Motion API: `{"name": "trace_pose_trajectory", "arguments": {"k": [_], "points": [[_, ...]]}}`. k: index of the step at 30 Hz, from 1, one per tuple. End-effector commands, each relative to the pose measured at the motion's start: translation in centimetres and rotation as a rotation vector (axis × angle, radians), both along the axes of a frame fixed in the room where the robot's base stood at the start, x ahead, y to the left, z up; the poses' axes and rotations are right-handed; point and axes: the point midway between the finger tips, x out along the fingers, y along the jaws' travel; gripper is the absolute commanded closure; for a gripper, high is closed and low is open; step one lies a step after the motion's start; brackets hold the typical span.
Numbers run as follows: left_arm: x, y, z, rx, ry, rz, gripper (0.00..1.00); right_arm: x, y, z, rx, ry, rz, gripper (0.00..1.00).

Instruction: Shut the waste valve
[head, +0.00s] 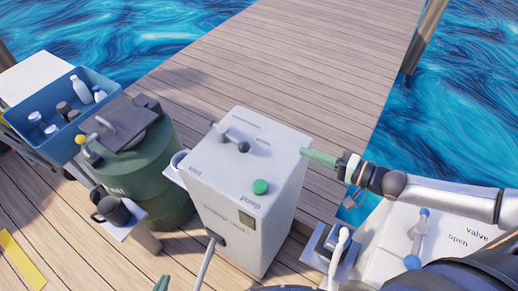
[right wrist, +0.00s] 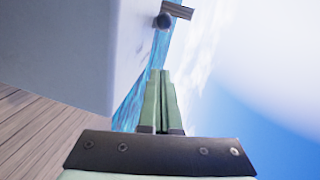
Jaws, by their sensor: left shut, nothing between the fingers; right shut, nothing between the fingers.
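A white panel (head: 385,262) at the lower right carries the words "valve" and "open"; any word before "valve" is hidden. On it stands a grey handle with blue ends (head: 421,236), partly crowded by my right arm. My right gripper (head: 318,157) has green fingers, shut and empty, beside the upper right edge of the white pump cabinet (head: 236,205). In the right wrist view the right gripper (right wrist: 160,102) points past the cabinet's pale side (right wrist: 75,45). My left gripper (head: 161,284) shows only a green tip at the bottom edge, shut.
A green drum (head: 150,185), blue crate of bottles (head: 75,142) and dark mug (head: 113,211) stand left. The wooden dock behind is clear; water lies beyond.

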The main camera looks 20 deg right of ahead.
Motion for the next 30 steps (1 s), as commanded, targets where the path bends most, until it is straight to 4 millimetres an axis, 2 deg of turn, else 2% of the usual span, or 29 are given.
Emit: {"name": "trace_pose_trajectory", "arguments": {"k": [20, 30], "points": [[0.0, 0.0, -0.3, 0.0, 0.0, 0.0, 1.0, 0.1, 0.0, 0.0, 0.025, -0.002, 0.005, 1.0], [0.0, 0.0, -0.6, 0.001, 0.0, 0.001, 1.0, 4.1, 3.2, -0.6, 0.027, -0.007, 0.006, 1.0]]}}
